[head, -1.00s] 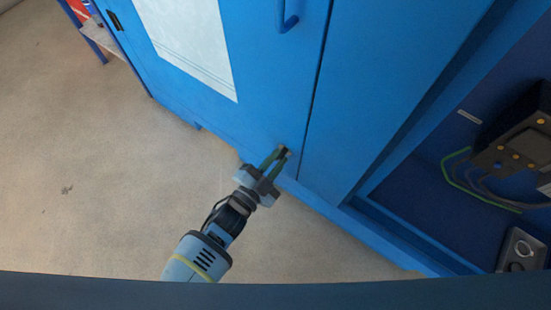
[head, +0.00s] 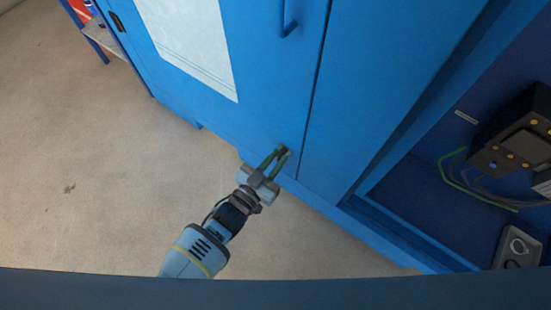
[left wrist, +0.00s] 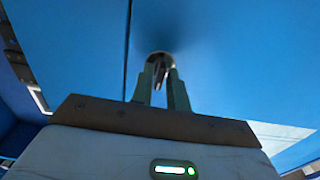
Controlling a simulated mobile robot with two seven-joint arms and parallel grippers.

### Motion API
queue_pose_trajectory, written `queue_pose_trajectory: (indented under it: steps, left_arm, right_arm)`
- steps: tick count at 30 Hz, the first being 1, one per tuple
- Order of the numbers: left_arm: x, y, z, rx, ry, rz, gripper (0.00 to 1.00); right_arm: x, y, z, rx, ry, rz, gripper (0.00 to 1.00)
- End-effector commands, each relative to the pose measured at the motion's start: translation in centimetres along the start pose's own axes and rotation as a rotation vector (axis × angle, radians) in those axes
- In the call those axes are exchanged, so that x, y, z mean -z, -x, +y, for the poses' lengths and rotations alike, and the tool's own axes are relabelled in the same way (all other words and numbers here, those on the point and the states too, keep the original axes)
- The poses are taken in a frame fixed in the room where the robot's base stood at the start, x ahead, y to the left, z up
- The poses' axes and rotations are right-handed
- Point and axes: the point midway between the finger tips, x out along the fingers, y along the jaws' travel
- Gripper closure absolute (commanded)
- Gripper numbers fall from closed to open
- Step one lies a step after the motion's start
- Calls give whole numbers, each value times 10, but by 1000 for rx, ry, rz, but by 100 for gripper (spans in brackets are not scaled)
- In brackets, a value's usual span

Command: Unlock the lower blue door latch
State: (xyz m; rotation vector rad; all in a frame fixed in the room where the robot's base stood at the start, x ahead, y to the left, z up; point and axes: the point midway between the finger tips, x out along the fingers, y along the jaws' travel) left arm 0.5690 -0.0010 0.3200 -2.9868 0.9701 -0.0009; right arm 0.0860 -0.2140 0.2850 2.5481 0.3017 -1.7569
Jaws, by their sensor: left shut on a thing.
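The blue door (head: 240,60) fills the upper middle of the head view. The lower latch (head: 285,151) is a small dark piece near the door's bottom right corner, beside the vertical seam. My left gripper (head: 280,155) is shut on this latch, its greenish fingers on either side of it. In the left wrist view the latch (left wrist: 160,66) shows between the fingertips, partly hidden by them, with the door seam to its left. My right gripper is not in view.
A curved blue handle (head: 289,22) sits higher on the door, with a white sheet (head: 190,40) to its left. At the right, an open bay holds a dark device (head: 515,140) with cables. The floor (head: 90,170) at the left is clear.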

Motion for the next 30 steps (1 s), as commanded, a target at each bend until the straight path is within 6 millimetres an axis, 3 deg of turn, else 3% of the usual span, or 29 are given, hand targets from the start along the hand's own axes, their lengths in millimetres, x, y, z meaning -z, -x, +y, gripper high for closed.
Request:
queue_pose_trajectory:
  steps: [15, 16, 18, 30]
  left_arm:
    - [0, 0, 0, 0, 17, -1, 100]
    - [0, 0, 0, 0, 17, -1, 80]
    - [0, 0, 0, 0, 17, -1, 71]
    - [0, 8, 0, 0, 16, -1, 70]
  right_arm:
    - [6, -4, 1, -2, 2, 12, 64]
    - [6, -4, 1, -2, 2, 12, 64]
    - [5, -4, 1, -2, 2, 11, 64]
    - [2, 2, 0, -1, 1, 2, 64]
